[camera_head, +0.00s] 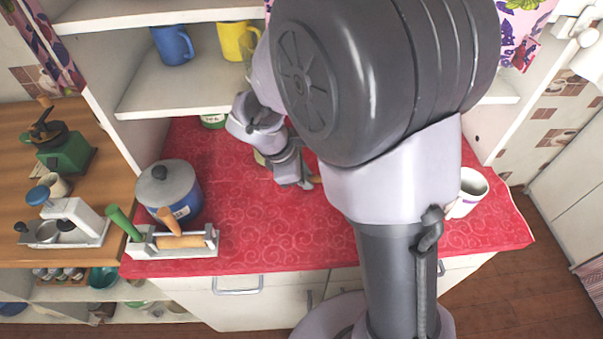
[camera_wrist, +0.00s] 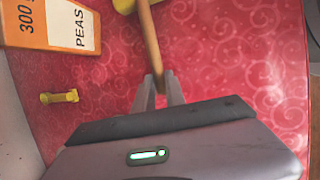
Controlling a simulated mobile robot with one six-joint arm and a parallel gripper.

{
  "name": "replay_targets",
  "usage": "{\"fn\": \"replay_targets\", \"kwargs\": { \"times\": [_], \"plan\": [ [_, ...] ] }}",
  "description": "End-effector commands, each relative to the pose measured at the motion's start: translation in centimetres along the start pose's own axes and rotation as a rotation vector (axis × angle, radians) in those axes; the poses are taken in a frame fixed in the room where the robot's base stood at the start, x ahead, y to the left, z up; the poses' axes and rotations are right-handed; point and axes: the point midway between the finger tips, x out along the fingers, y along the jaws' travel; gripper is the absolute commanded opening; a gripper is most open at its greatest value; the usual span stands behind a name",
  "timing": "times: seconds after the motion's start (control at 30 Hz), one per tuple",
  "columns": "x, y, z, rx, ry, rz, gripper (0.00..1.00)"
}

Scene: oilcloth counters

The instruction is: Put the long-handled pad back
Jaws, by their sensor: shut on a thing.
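In the wrist view, my gripper (camera_wrist: 160,86) is shut on the wooden handle (camera_wrist: 151,42) of the long-handled pad. A yellow part (camera_wrist: 124,5), likely its pad, is at the handle's far end, cut off by the top edge. The handle is over the red counter; I cannot tell whether the pad touches it. In the head view, my gripper (camera_head: 303,182) is low over the middle of the counter, and my arm hides much of that area. A white caddy (camera_head: 160,251) at the counter's front left holds a green-handled tool (camera_head: 124,222) and wooden-handled things.
An orange peas box (camera_wrist: 50,22) and a small yellow piece (camera_wrist: 59,97) are left of my gripper in the wrist view. A blue pot (camera_head: 170,190) stands behind the caddy. A white mug (camera_head: 468,192) is at right. Shelves with mugs (camera_head: 172,45) rise behind.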

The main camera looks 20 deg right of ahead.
Motion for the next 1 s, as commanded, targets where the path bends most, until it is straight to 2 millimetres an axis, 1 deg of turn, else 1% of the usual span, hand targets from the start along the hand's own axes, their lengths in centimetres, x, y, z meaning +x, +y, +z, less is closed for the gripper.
{"fn": "replay_targets", "kwargs": {
  "times": [0.1, 0.27, 0.3, 0.37, 0.4, 0.7, 0.77, 0.87, 0.9, 1.0],
  "plan": [
    [-0.2, 0.1, 0.1, 0.0, 0.0, 0.001, 0.0],
    [0.2, 0.0, -0.1, 0.0, 0.0, 0.0, 0.0],
    [0.1, 0.0, -0.1, 0.001, 0.0, 0.0, 0.21],
    [0.1, 0.0, -0.1, 0.001, 0.0, 0.0, 0.33],
    [0.1, 0.0, -0.1, 0.001, 0.0, 0.0, 0.37],
    [-0.1, 0.1, 0.0, 0.001, 0.0, 0.001, 0.37],
    [-1.0, 0.2, 0.1, 0.0, 0.001, 0.003, 0.37],
    [-3.7, 0.2, 0.2, 0.0, 0.002, 0.003, 0.37],
    [-5.0, 0.3, 0.2, 0.0, 0.003, 0.004, 0.37],
    [-8.0, 0.3, 0.2, 0.001, 0.002, 0.004, 0.37]
  ]
}}
